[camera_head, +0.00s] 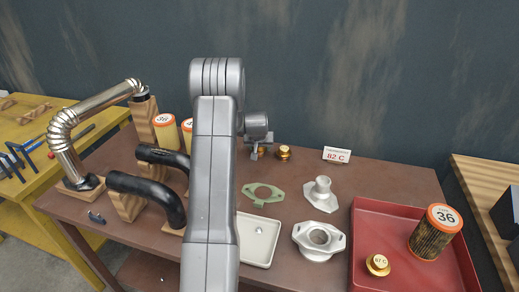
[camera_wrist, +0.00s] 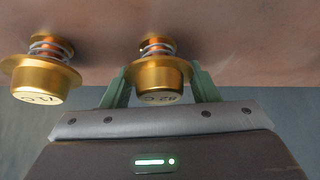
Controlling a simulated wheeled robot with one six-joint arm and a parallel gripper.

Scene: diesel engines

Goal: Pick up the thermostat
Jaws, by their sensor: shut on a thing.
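A brass thermostat (camera_wrist: 160,73) with a spring and the marking 82 C sits between the green fingers of my gripper (camera_wrist: 162,86) in the wrist view. My gripper is shut on it. It appears at or very near the brown table top; I cannot tell if it touches. A second brass thermostat (camera_wrist: 42,75) stands to its left, its marking partly readable as 71 C. In the head view my gripper (camera_head: 257,151) is at the back of the table, with the held thermostat mostly hidden and another thermostat (camera_head: 283,153) to its right.
A sign (camera_head: 337,155) reads 82 C. A red tray (camera_head: 392,213) holds another brass thermostat (camera_head: 378,264) and an orange-capped filter (camera_head: 436,232). A green gasket (camera_head: 262,193), metal housings (camera_head: 321,195) and a pale tray (camera_head: 258,239) lie in front. Black hoses (camera_head: 147,194) stand left.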

